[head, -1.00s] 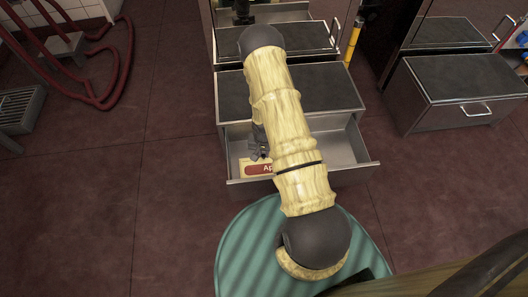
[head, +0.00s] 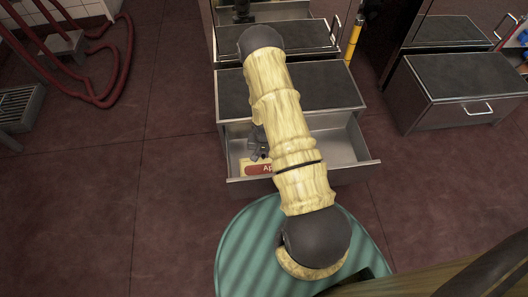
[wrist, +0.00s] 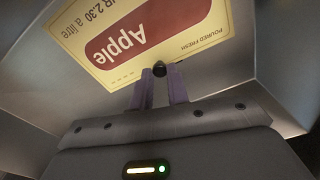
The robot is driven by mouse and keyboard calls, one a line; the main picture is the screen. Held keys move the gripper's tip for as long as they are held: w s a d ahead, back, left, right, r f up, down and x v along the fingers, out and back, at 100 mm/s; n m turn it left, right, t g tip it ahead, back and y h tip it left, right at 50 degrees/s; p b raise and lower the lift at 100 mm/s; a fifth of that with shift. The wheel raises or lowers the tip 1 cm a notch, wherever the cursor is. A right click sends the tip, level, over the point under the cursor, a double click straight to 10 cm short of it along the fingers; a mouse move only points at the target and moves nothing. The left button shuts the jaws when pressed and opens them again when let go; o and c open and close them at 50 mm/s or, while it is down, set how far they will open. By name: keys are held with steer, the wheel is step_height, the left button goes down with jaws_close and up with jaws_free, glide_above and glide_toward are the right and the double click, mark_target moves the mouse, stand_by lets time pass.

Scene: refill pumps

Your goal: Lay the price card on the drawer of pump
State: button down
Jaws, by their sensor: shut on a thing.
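The price card (head: 256,168) is cream-yellow with a red patch. In the wrist view the card (wrist: 165,28) reads "Apple", upside down. It is inside the open metal drawer (head: 338,147), at the drawer's left front. My gripper (head: 263,156) reaches down into the drawer and is mostly hidden by my arm. In the wrist view the gripper (wrist: 161,70) is shut on the card's near edge. I cannot tell whether the card touches the drawer floor. The drawer's metal walls also show around the card in the wrist view (wrist: 225,95).
The dark-topped cabinet (head: 335,82) stands behind the open drawer. Another cabinet (head: 460,90) with a shut drawer stands at the right. Red hoses (head: 118,80) and a metal grate (head: 20,108) are at the far left. The floor between is clear.

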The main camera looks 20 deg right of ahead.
steer(key=shift+d+f, duration=0.1)
steer(key=shift+f, duration=0.2)
steer(key=c, duration=1.3)
jaws_free()
steer(key=r+p, duration=0.2)
steer(key=r, duration=0.3)
steer(key=r+p, duration=0.3)
steer(key=r, duration=0.3)
steer(key=r+p, duration=0.3)
steer(key=r, duration=0.3)
steer(key=shift+s+r, duration=0.2)
steer(key=shift+s, duration=0.2)
